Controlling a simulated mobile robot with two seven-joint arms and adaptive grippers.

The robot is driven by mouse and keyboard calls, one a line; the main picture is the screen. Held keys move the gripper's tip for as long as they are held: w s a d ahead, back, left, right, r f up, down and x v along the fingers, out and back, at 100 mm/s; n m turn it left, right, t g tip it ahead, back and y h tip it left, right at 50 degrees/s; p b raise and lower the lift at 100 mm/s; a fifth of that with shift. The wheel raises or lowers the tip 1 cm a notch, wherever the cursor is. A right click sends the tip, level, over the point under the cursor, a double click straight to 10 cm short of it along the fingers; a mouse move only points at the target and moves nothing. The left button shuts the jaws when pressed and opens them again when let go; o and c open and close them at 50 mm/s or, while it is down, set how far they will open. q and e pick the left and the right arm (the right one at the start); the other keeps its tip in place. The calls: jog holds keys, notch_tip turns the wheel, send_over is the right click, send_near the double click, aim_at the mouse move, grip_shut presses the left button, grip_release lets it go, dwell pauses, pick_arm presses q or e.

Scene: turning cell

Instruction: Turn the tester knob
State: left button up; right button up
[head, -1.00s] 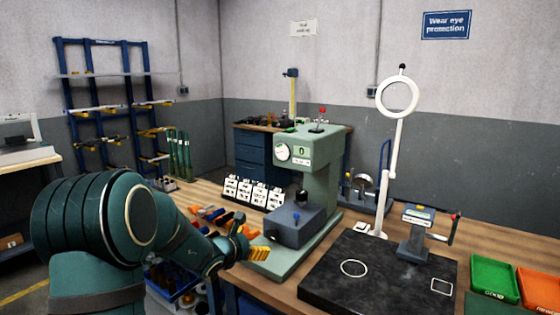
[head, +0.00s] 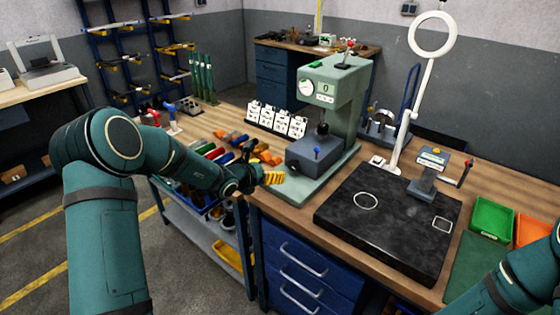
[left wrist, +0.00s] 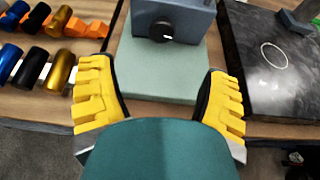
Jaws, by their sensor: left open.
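The green tester (head: 345,95) stands on the bench with a dial and a small display on its head. A grey-blue block (head: 310,155) sits on its green base (head: 330,182). In the head view I cannot make this knob out clearly. My left gripper (head: 268,178) is at the left front of the base. Its yellow fingers are open and empty in the left wrist view (left wrist: 160,72), with the knob ahead of the gap, apart from both fingers.
A black stone plate (head: 390,220) lies right of the tester, with a white ring magnifier (head: 435,35) behind it. White cards (head: 277,119) stand left of the tester. Coloured cylinders lie near my left arm. Green (head: 491,219) and orange trays are at the right.

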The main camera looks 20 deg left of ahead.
aim_at(291, 166)
pick_arm(q)
jog(key=x, duration=1.3)
jog(key=shift+w+d+f, duration=0.1)
jog(key=shift+d+f, duration=0.05)
jog(key=c, duration=1.2)
